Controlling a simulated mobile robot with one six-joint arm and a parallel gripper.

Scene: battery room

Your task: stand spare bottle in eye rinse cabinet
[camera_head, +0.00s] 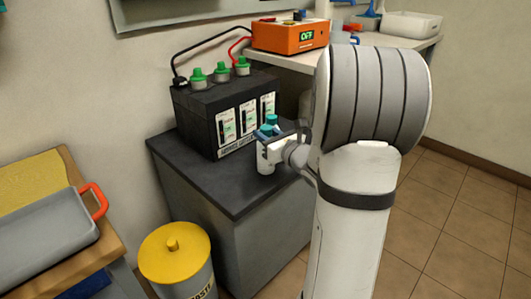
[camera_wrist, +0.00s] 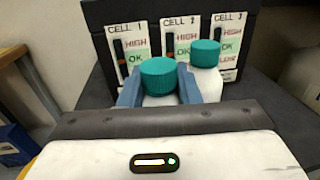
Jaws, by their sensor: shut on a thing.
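A white bottle with a teal cap (camera_wrist: 158,75) is between the blue fingers of my gripper (camera_wrist: 160,92) in the wrist view, and the fingers are shut on it. A second white bottle with a teal cap (camera_wrist: 206,54) stands just behind and to the right of it. In the head view my gripper (camera_head: 270,140) is at the front right of the dark-topped stand, and the two teal caps show close together there. I cannot tell whether the held bottle touches the stand top. No eye rinse cabinet is recognisable in either view.
A black battery (camera_head: 213,112) with green caps and cell labels is right behind the bottles. The dark stand top (camera_head: 215,182) is clear in front. An orange charger (camera_head: 290,36) reading OFF sits on the back bench. A yellow-lidded bin (camera_head: 174,255) and a grey tray (camera_head: 40,240) are at left.

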